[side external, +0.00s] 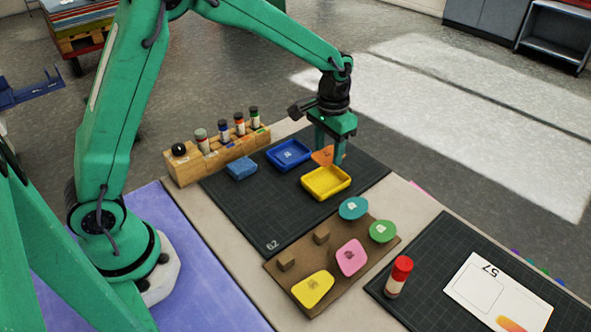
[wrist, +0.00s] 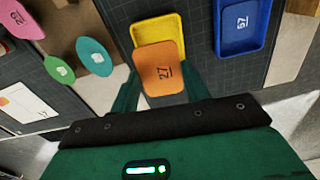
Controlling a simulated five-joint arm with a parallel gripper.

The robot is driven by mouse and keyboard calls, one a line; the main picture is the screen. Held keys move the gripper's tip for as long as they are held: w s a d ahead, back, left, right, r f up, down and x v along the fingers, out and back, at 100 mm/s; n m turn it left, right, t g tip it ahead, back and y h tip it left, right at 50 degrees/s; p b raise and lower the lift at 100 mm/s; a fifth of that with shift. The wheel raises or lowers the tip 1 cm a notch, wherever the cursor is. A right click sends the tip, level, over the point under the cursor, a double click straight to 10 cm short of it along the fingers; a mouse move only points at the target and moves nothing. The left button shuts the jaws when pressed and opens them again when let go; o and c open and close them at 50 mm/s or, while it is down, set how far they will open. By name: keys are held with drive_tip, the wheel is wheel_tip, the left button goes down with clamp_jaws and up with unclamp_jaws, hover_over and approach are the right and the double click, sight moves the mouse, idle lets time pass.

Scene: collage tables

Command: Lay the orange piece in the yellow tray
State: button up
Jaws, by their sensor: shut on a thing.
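The orange piece (side external: 321,156) is a flat plate marked 27 in the wrist view (wrist: 160,72). My gripper (side external: 330,153) is shut on it, with one green finger at each side in the wrist view (wrist: 159,84). The yellow tray (side external: 338,190) lies on the dark mat, just in front of the piece in the side view. In the wrist view the piece overlaps the near part of the yellow tray (wrist: 182,22). The height of the piece above the mat is hard to tell.
A blue tray (side external: 307,163) lies beside the yellow one, and a blue block (side external: 242,168) lies left of it. A wooden rack (side external: 185,175) holds several bottles. A brown board (side external: 276,263) carries several coloured pieces. A red-capped bottle (side external: 398,276) stands at the right mat.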

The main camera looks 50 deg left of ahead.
sight(328, 155)
drive_tip(key=shift+f, duration=0.15)
drive_tip(key=shift+f, duration=2.25)
drive_tip(key=shift+f, duration=0.85)
idle(0.7)
drive_tip(key=o, duration=0.8)
drive_tip(key=shift+r, duration=0.1)
drive_tip(key=shift+r, duration=3.4)
